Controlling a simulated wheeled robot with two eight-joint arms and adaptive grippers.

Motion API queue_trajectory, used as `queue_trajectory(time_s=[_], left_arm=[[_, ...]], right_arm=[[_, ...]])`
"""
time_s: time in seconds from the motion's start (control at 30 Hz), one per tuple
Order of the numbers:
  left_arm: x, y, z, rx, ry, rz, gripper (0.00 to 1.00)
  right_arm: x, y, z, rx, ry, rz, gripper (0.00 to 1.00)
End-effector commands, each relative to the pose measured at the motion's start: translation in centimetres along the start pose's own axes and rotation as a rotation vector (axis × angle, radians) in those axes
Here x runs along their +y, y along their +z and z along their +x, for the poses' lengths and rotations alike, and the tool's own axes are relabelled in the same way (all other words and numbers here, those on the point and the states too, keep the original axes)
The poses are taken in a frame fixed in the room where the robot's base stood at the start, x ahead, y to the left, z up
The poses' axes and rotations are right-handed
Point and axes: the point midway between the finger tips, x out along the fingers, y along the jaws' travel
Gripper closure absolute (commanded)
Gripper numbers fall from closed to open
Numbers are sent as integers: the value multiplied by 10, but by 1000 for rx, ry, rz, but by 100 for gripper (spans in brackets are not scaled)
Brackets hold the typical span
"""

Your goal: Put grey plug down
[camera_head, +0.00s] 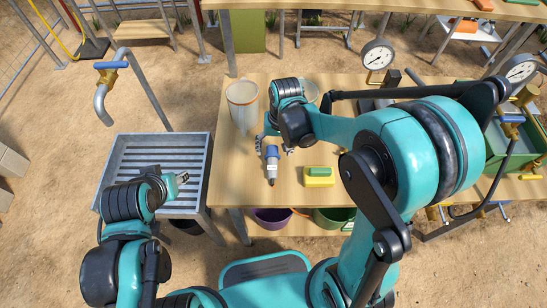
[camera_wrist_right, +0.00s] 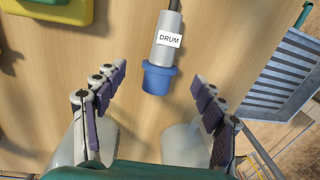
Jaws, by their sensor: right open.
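The grey plug (camera_head: 272,164) with a blue collar lies on the wooden table (camera_head: 232,185). In the right wrist view the plug (camera_wrist_right: 167,28) shows a white "DRUM" label, and its blue end faces my gripper. My right gripper (camera_wrist_right: 159,78) is open, with its fingers spread to either side of the blue end and no visible contact. In the head view the right gripper (camera_head: 274,147) is at the plug's far end. My left gripper (camera_head: 182,178) is over the slatted metal basin; its jaw opening is too small to judge.
A yellow block with a green top (camera_head: 319,176) lies right of the plug. The slatted basin (camera_head: 124,150) stands left of the table. Bare tabletop lies left of the plug.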

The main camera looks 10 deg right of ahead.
Motion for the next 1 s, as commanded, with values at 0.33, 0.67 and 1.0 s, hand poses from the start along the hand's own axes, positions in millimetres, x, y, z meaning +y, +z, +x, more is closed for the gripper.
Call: queue_trajectory(time_s=[0.33, 0.67, 1.0], left_arm=[[0, 13, 18, 0, 0, 0, 60], [0, 12, 17, 0, 0, 0, 60], [0, 12, 18, 0, 0, 0, 60]], right_arm=[[-1, -5, 48, 1, 0, -1, 30], [-1, -5, 48, 1, 0, 0, 53], [-1, -5, 48, 1, 0, 0, 88]])
